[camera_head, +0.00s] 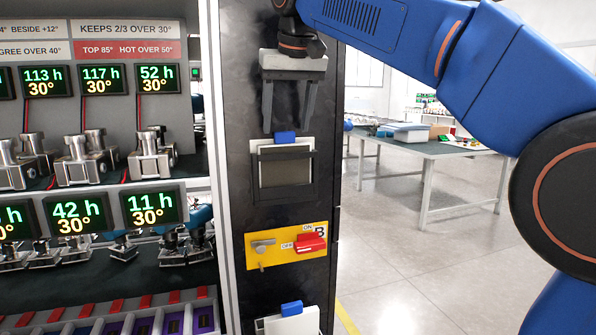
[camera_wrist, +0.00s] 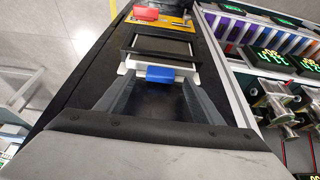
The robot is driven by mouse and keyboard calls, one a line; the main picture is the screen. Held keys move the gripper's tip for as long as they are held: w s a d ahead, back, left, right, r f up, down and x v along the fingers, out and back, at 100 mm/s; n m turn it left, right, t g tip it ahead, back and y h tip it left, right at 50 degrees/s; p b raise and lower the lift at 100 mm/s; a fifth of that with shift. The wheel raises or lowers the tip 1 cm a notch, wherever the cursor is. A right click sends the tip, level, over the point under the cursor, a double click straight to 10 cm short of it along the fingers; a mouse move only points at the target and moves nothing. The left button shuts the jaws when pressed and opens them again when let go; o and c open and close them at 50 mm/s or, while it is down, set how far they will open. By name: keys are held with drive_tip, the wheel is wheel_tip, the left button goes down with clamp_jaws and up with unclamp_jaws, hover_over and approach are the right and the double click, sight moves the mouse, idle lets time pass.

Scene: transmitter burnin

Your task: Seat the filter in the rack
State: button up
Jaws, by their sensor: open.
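A white-edged filter with a blue tab (camera_head: 285,138) stands in a dark framed slot (camera_head: 286,172) on the front of the black rack column. Its white upper edge shows above the slot's frame; how deep it sits I cannot tell. In the wrist view the blue tab (camera_wrist: 160,74) shows between my fingertips, with the white edge beside it. My gripper (camera_head: 288,118) points down just above the tab, open, with its two grey fingers apart. In the wrist view my gripper (camera_wrist: 158,84) holds nothing. Whether a fingertip touches the filter I cannot tell.
A yellow switch plate (camera_head: 285,246) with a red switch (camera_head: 311,242) and a grey lever is below the slot. Another white piece with a blue tab (camera_head: 292,308) is lower down. Shelves of lit displays (camera_head: 117,80) and metal fixtures stand left. Open floor and a table (camera_head: 440,151) lie right.

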drive_tip(key=shift+x, duration=0.9)
drive_tip(key=shift+w, duration=0.1)
drive_tip(key=c, duration=1.5)
drive_tip(key=shift+o, duration=0.2)
drive_tip(key=shift+r, duration=0.1)
